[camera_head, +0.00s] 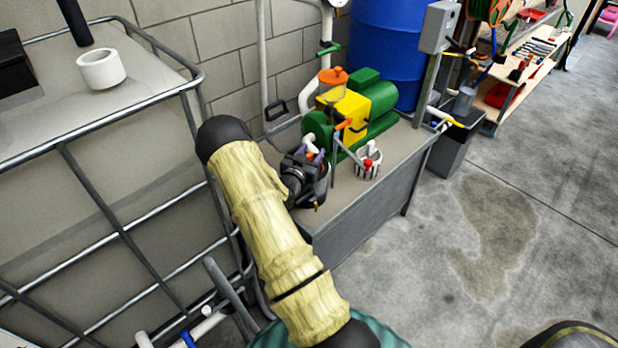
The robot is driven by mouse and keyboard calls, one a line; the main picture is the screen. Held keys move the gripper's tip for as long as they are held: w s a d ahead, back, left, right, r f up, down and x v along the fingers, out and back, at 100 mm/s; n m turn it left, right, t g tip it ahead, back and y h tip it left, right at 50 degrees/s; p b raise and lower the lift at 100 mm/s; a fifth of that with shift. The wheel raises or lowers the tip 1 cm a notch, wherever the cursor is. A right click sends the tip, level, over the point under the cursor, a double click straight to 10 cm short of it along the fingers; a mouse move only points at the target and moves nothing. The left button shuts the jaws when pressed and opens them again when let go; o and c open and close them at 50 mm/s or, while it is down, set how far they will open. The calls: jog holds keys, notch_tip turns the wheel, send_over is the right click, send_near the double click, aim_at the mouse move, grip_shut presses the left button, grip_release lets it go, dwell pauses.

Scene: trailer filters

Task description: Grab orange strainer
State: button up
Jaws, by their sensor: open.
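The orange strainer (333,80) has an orange cap over a see-through orange bowl. It stands upright at the green and yellow pump (366,110) on the grey bench (375,205). My gripper (318,162) is the dark shape over the left front of the bench, partly hidden behind my yellow-sleeved arm. It is open, below and slightly left of the strainer in the picture, and apart from it. Its fingers are small and hard to make out.
A metal-framed tank (105,150) fills the left. White pipes (310,95) with a green valve rise beside the strainer.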

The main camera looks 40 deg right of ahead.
grip_shut()
jog(key=shift+r, duration=0.1)
dwell(0.3)
notch_tip(320, 180, up, 18)
jog(key=p, duration=0.2)
dwell(0.6)
